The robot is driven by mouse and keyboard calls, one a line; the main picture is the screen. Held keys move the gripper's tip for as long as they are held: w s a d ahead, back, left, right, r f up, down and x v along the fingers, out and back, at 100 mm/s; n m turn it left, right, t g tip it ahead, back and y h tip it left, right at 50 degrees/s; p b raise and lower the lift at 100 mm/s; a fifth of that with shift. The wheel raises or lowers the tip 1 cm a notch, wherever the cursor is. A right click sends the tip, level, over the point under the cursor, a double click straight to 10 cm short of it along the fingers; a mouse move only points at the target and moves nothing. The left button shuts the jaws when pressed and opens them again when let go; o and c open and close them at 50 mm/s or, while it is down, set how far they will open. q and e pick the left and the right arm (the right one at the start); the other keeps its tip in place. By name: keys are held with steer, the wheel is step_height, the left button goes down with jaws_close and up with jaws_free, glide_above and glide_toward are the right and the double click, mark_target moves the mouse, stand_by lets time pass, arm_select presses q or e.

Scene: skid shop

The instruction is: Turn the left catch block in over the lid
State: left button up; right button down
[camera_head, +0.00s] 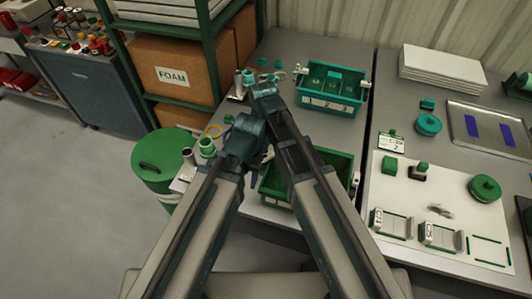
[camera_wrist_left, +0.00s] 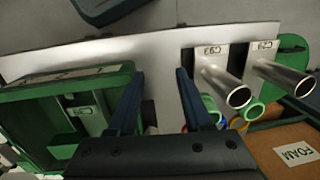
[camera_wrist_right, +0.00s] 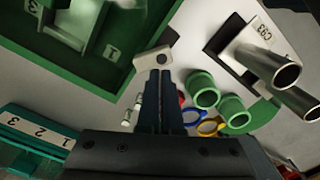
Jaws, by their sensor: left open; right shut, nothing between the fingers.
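The green box (camera_head: 347,165) stands near the front of the bench, partly behind my arms. A pale catch block (camera_wrist_right: 153,64) with a dark round spot sits at the box's edge in the right wrist view. It points outward from the green wall (camera_wrist_right: 103,62). My right gripper (camera_wrist_right: 160,76) is shut and empty, its tips at or just beside this block; contact cannot be told. Another pale catch block (camera_head: 355,182) shows at the box's right side. My left gripper (camera_wrist_left: 160,74) is open and empty, over the strip beside the box. A lid cannot be clearly made out.
A teal box (camera_head: 331,103) with pale side blocks stands behind. Metal tubes (camera_wrist_left: 222,86) on labelled plates and green rings (camera_wrist_right: 202,88) crowd the area left of the green box. A white board (camera_head: 400,190) with parts lies right. A green drum (camera_head: 160,160) stands left.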

mark_target(269, 157)
arm_select(q)
steer(key=shift+w+d, duration=0.3)
steer(key=shift+w, duration=0.25)
arm_select(e)
steer(key=shift+s, duration=0.55)
arm_select(q)
steer(key=shift+s, duration=0.15)
arm_select(e)
steer(key=shift+w, duration=0.15)
arm_select(q)
steer(key=shift+s+a, duration=0.2)
arm_select(e)
steer(key=shift+s+d, duration=0.45)
arm_select(q)
steer(key=shift+s, duration=0.15)
arm_select(e)
steer(key=shift+d, duration=0.1)
steer(key=shift+s+d, duration=0.35)
steer(key=shift+s, duration=0.15)
step_height(269, 157, up, 7)
steer(key=p, duration=0.7)
steer(key=shift+w+r, duration=0.1)
steer(key=shift+w, duration=0.05)
arm_select(q)
step_height(269, 157, up, 7)
